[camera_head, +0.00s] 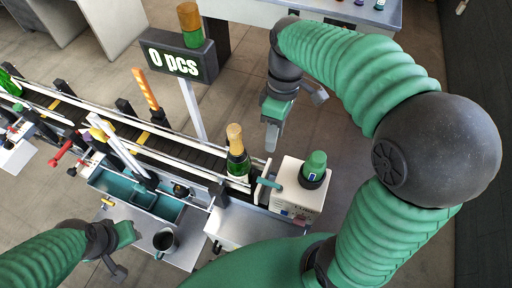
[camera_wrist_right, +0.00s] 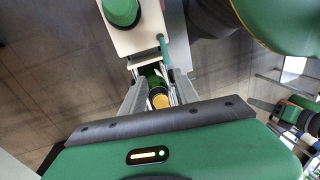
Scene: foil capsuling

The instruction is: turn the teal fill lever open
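The teal fill lever (camera_head: 269,183) sticks out from the left side of a white box machine (camera_head: 296,196) in the head view. It also shows in the right wrist view (camera_wrist_right: 164,49), beside the white box. A green bottle with a gold top (camera_head: 237,155) stands just left of the lever. My right gripper (camera_head: 271,138) is above and behind the lever, apart from it. In the wrist view its fingers (camera_wrist_right: 160,92) are spread and empty, with the bottle's gold top (camera_wrist_right: 159,99) seen between them. My left gripper (camera_head: 122,254) is low at the left; its fingertips are unclear.
A conveyor (camera_head: 154,150) with rails runs from the left to the white box. A green knob (camera_head: 314,166) tops the box. A sign reading "0 pcs" (camera_head: 174,62) stands on a post behind. A dark mug (camera_head: 164,241) and teal tray (camera_head: 110,187) sit in front.

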